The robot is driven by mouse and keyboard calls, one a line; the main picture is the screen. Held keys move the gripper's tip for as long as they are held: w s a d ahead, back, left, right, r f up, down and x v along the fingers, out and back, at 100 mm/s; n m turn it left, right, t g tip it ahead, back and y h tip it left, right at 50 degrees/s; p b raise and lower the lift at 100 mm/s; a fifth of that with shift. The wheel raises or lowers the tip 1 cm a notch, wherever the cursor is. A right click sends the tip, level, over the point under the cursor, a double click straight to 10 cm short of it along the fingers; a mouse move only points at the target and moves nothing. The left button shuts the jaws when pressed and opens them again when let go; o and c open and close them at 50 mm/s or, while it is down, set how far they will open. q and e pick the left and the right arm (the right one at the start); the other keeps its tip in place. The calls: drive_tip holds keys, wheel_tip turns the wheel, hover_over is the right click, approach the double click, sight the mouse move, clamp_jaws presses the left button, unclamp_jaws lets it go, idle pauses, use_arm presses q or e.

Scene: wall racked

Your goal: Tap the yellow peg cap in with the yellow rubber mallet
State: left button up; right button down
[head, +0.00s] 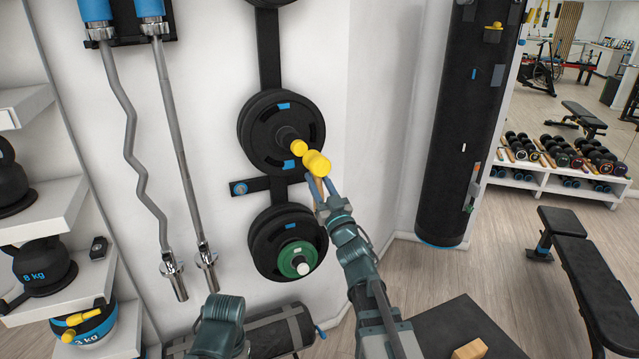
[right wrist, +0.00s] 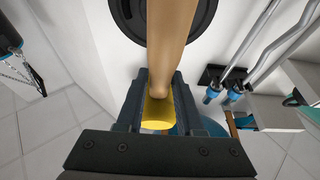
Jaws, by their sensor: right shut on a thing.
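The yellow peg cap (head: 298,147) is at the end of the dark peg that sticks out from the upper black weight plates (head: 268,111) on the wall rack. The yellow rubber mallet (head: 318,164) has its head just below and right of the cap in the head view. I cannot tell whether they touch. My right gripper (head: 319,184) is shut on the mallet. The right wrist view shows a tan shaft (right wrist: 168,45) and a yellow part (right wrist: 156,112) between its fingers. My left gripper is out of view; only part of my left arm shows at the bottom.
Lower plates with a green one (head: 298,259) hang below. Two metal bars (head: 182,140) hang at left, beside shelves with kettlebells (head: 42,266). A black punching bag (head: 460,120) hangs at right.

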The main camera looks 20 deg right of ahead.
drive_tip(key=shift+w+a+f, duration=0.1)
drive_tip(key=shift+w+a, duration=0.05)
drive_tip(key=shift+w, duration=0.9)
drive_tip(key=shift+w+a+f, duration=0.1)
drive_tip(key=shift+w, duration=0.95)
drive_tip(key=w, duration=0.4)
drive_tip(key=shift+a+f+b, duration=0.2)
drive_tip(key=shift+b, duration=0.2)
drive_tip(key=shift+s+d+r, duration=0.1)
drive_tip(key=shift+s+d, duration=0.05)
drive_tip(key=shift+s, duration=1.05)
drive_tip(key=shift+s+d+r+p, duration=0.15)
drive_tip(key=shift+s+p, duration=0.05)
drive_tip(key=shift+s, duration=1.05)
drive_tip(key=shift+s+d+r+p, duration=0.1)
drive_tip(key=shift+s+r+p, duration=0.1)
drive_tip(key=shift+s, duration=1.05)
drive_tip(key=shift+f, duration=0.1)
